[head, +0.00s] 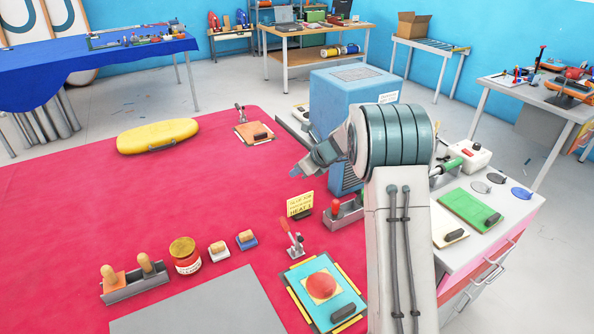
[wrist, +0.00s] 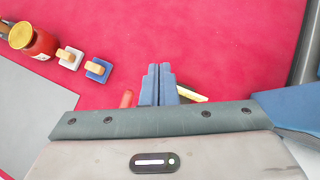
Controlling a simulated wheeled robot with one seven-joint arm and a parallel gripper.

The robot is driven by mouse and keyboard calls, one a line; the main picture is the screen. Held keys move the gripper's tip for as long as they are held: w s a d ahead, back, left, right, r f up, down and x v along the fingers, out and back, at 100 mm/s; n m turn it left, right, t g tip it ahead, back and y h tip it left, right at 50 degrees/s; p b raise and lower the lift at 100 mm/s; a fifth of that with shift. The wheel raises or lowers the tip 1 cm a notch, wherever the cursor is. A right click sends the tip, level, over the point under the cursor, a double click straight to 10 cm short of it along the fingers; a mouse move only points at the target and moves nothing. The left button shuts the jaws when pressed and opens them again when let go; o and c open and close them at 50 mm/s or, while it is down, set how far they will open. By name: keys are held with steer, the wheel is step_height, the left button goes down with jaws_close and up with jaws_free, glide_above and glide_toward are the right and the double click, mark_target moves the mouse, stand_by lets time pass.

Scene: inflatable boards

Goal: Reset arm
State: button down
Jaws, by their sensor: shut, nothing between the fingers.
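My arm rises at the right of centre in the head view and bends back over the red table (head: 60,240). My gripper (head: 297,173) is at its end, pointing left and down above the table, near the blue box. In the wrist view my gripper (wrist: 158,70) shows two blue-grey fingers side by side, closed together with nothing between them. The red surface (wrist: 200,30) lies below them. A small red part (wrist: 127,98) and a yellow edge (wrist: 192,96) show just beside and behind the fingers.
A blue box (head: 350,95) stands close behind my gripper. A yellow case (head: 157,135), a yellow sign (head: 300,204), a red jar (head: 185,255), stamp-like blocks (head: 246,240) and a teal board with a red disc (head: 322,290) lie on the table. Its left part is clear.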

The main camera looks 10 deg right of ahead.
steer(key=shift+r, duration=0.1)
stand_by(0.3)
steer(key=s+r+n+g+h, duration=0.1)
steer(key=s+r+n, duration=0.5)
steer(key=s, duration=0.4)
steer(key=s+r+n+g+h, duration=0.1)
steer(key=s+r+n, duration=0.5)
steer(key=s, duration=0.5)
steer(key=s+d+f+n+h, duration=0.1)
steer(key=s+d+n+h, duration=0.1)
steer(key=s+n, duration=0.5)
steer(key=s+d+f+n+h, duration=0.1)
steer(key=s+n, duration=0.6)
steer(key=s, duration=0.7)
steer(key=shift+d+h, duration=0.8)
steer(key=shift+d, duration=0.45)
